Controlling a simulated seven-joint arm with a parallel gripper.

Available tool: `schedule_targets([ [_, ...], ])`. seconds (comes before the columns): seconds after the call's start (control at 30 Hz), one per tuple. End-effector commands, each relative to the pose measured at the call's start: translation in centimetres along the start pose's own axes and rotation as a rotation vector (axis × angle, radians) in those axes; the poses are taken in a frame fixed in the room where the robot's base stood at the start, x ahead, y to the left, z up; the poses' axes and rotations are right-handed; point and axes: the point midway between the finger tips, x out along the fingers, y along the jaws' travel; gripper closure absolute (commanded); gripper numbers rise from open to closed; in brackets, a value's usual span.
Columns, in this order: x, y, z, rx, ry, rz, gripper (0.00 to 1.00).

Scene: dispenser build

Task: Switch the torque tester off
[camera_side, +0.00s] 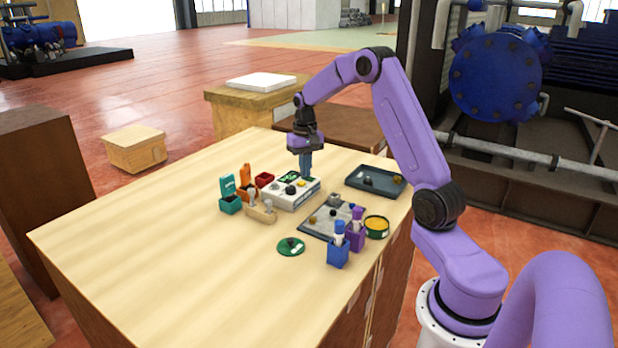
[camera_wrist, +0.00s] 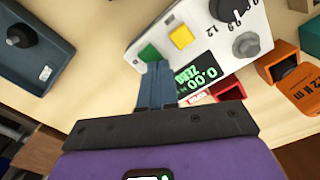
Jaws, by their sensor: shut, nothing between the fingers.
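The torque tester (camera_side: 299,196) is a white box on the wooden table. My gripper (camera_side: 305,176) points down at the tester's back edge, shut and empty. In the wrist view the closed fingertips (camera_wrist: 157,66) overlap the lower edge of the green button; I cannot tell whether they touch it.
A teal box (camera_side: 230,203), an orange box (camera_side: 246,187) and a red bin (camera_side: 264,179) stand left of the tester. A dark tray (camera_side: 375,181) and a grey mat (camera_side: 325,230) lie to its right. Blue and purple holders (camera_side: 338,252) stand in front. The table's left is clear.

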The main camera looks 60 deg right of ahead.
Motion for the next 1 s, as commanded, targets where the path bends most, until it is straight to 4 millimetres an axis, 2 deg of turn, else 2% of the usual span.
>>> schedule_targets([
  [1.0,-6.6,0.0,0.0,0.001,0.0,0.0,1.0],
])
